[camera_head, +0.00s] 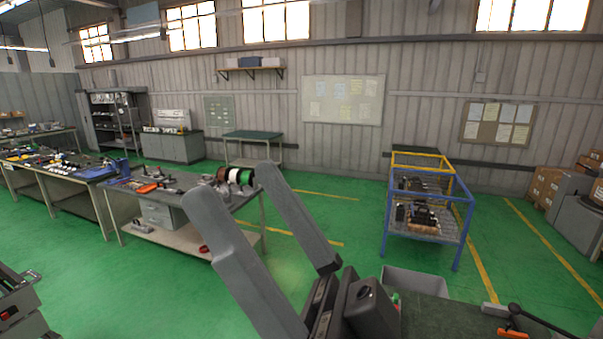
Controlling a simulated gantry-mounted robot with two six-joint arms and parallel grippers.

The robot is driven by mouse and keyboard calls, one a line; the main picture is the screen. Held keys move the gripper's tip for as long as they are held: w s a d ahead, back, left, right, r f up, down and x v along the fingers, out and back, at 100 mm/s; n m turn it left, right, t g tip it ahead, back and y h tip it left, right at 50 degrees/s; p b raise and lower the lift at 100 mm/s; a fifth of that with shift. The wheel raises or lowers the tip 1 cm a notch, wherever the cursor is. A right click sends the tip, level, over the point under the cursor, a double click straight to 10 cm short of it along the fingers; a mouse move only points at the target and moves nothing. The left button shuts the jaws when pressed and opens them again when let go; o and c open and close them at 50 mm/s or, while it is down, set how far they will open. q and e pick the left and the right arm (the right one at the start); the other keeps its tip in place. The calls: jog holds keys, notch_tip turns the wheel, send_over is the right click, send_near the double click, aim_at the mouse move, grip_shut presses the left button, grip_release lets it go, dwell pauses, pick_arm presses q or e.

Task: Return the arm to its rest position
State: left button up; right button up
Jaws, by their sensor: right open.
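My right gripper (226,180) stands large in the lower middle of the head view. Its two long grey fingers point up and to the left. They are spread wide apart with nothing between them. The gripper's dark body is at the bottom, and its fingers cover part of a workbench behind. My left gripper is not in view. No heating element can be made out.
A workbench (180,200) with tools and spools stands behind the fingers. A blue and yellow frame cart (462,225) holding dark parts stands to the right. A grey bin (415,283) and a dark surface (440,318) lie at lower right. Green floor is open between them.

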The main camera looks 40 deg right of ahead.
jog(key=d+r+m+h+p, duration=0.2)
jog(key=d+r+h+p, duration=0.2)
jog(key=r+h+p, duration=0.4)
notch_tip(320, 180, down, 35)
jog(key=b, duration=3.6)
jog(key=shift+w+d+r+t+h+b, duration=0.15)
jog(key=shift+w+d+t+h+b, duration=0.1)
jog(key=shift+t+h+b, duration=0.15)
